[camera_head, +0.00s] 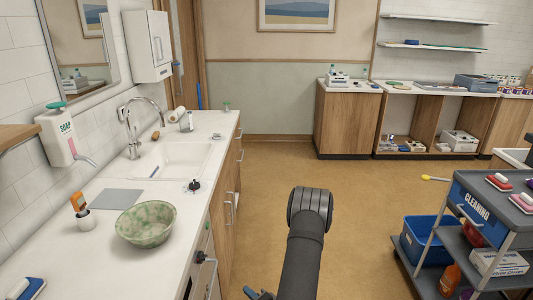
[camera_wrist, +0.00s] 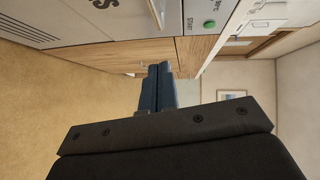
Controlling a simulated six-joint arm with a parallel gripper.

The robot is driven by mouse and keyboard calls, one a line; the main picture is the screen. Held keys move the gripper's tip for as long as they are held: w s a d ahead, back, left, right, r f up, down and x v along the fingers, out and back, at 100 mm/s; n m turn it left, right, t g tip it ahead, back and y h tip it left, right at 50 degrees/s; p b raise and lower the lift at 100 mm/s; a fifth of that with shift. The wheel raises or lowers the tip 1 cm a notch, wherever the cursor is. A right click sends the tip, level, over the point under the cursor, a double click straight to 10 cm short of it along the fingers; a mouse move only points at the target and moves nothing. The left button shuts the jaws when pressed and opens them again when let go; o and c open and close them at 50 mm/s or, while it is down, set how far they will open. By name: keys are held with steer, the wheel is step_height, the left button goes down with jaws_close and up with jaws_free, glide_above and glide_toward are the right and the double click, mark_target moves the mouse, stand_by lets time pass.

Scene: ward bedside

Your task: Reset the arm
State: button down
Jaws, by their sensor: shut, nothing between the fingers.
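My arm (camera_head: 307,235) rises from the bottom middle of the head view, over the open floor to the right of the counter. My gripper (camera_wrist: 157,72) shows in the wrist view with its two dark blue fingers together and nothing between them. In the head view only a small blue-grey piece of it (camera_head: 259,294) shows at the bottom edge; the rest is cut off. In the wrist view, which is turned sideways, wooden cabinet fronts (camera_wrist: 125,58) lie beyond the fingers. The fingers do not appear to touch anything.
The left counter (camera_head: 105,250) holds a green patterned bowl (camera_head: 146,222), a grey mat (camera_head: 118,198), a cup with a brush (camera_head: 85,219) and a sink (camera_head: 165,158). A cleaning cart (camera_head: 470,215) with bottles and a blue bin stands at right. The middle floor (camera_head: 265,170) is clear.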

steer(key=s+a+x, duration=0.1)
steer(key=x, duration=1.1)
steer(key=shift+s+a+f, duration=0.15)
steer(key=shift+s+a, duration=0.05)
steer(key=shift+a, duration=0.35)
stand_by(1.5)
